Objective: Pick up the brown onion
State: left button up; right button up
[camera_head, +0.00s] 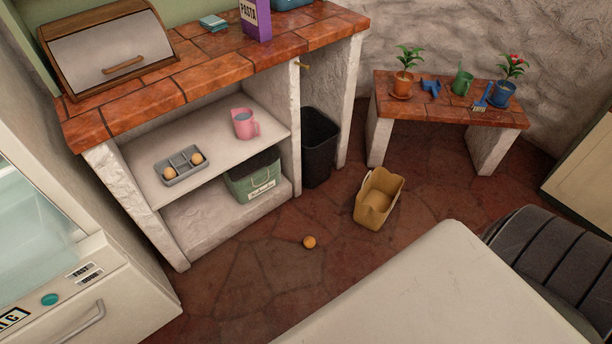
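A small round orange-brown thing (309,242), which may be the brown onion, lies on the stone floor in the middle of the view. Two similar round tan things (197,158) (169,172) sit in a grey divided tray (184,180) on the middle shelf under the tiled counter. They are too small to tell surely which is an onion. Neither of my grippers is in view.
A tan open basket (372,213) stands on the floor, right of the round thing. A black bin (318,155) stands beside the shelf (215,125), which also holds a pink mug (243,128). A pale surface (440,295) fills the bottom right. Floor around the round thing is clear.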

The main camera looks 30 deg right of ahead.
aim_at(309, 242)
jog(key=z, duration=1.1)
jog(key=u, duration=2.45)
jog(key=z, duration=2.45)
jog(key=i+u, duration=0.1)
jog(key=u, duration=0.5)
jog(key=i+l+u, duration=0.3)
jog(key=l, duration=0.3)
jog(key=i+l+u, duration=0.35)
jog(key=l, duration=0.35)
jog(key=i, duration=0.05)
